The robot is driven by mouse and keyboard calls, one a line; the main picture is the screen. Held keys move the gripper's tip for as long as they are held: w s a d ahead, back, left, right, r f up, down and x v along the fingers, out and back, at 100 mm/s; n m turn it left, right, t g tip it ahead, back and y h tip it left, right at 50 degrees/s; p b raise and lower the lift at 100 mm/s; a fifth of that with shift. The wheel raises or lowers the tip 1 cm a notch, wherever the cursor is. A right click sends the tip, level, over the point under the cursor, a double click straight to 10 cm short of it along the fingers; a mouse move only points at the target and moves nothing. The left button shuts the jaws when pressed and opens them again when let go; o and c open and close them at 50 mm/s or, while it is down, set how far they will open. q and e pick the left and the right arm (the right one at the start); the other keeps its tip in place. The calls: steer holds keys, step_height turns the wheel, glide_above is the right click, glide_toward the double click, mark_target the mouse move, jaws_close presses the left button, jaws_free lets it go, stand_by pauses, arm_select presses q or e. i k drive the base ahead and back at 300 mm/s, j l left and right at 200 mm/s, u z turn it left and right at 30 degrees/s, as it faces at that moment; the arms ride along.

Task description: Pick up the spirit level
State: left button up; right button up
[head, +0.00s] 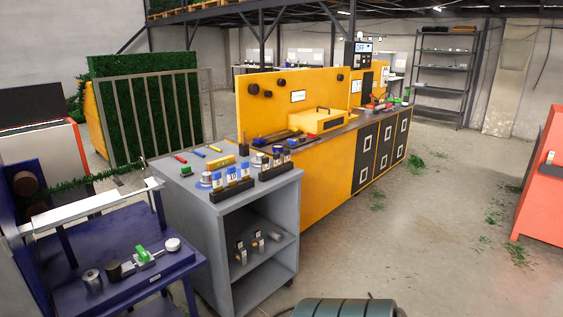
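A short yellow bar (221,161) lies on top of the grey cart (172,187), behind the blue-labelled containers. It looks like the spirit level, but it is too small for me to make out a vial. Neither of my grippers shows in the head view. Nothing is seen touching the yellow bar.
Blue-topped containers (231,177) stand in a dark holder at the cart's front, with small red, blue and yellow tools behind. A dark blue bench (150,235) is at left. A yellow workbench (321,184) adjoins behind. Open floor (420,240) lies right, before an orange cabinet (540,190).

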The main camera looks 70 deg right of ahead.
mark_target(226, 161)
steer(key=z, duration=1.9)
steer(key=i+l, duration=0.75)
steer(key=i, duration=0.2)
